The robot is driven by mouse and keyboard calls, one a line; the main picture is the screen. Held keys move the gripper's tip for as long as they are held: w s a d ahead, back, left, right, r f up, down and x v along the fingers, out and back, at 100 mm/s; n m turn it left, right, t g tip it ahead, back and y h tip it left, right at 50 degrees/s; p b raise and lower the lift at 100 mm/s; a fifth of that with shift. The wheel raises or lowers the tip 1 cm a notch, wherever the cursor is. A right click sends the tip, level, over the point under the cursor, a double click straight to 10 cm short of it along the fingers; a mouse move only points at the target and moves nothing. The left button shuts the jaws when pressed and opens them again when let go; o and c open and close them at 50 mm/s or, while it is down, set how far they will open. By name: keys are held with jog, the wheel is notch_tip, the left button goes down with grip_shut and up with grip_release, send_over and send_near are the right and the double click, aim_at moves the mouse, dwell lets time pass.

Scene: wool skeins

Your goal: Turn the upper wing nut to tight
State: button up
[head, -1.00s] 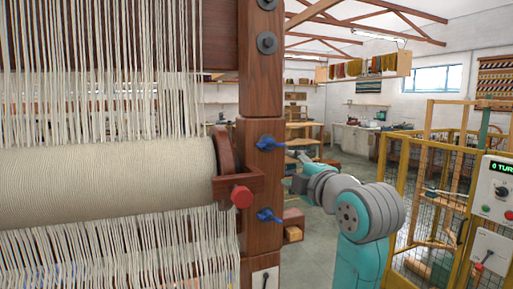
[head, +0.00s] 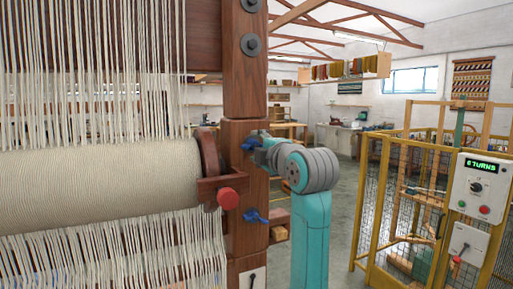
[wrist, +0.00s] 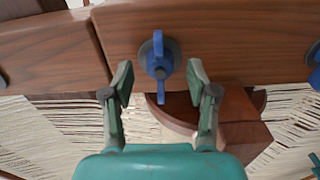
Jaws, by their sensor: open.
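The upper wing nut (head: 250,144) is blue and sits on the wooden loom post (head: 242,180). In the wrist view the wing nut (wrist: 159,52) has its wings running up and down the picture, on a dark round washer. My gripper (wrist: 159,80) is open, with one finger on each side of the wing nut's line and a gap to both wings. I cannot tell how deep the fingertips reach beside it. In the head view my arm hides part of the gripper. The lower wing nut (head: 255,216) is also blue, further down the post, clear of my gripper.
A red knob (head: 228,198) on a wooden bracket sticks out left of the post. The cloth roll (head: 100,185) and warp threads fill the left. A yellow fence (head: 372,200) with a control box (head: 480,186) stands at right. Open floor lies between.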

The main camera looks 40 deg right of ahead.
jog(key=shift+w+d, duration=0.1)
jog(key=shift+w, duration=0.4)
grip_shut()
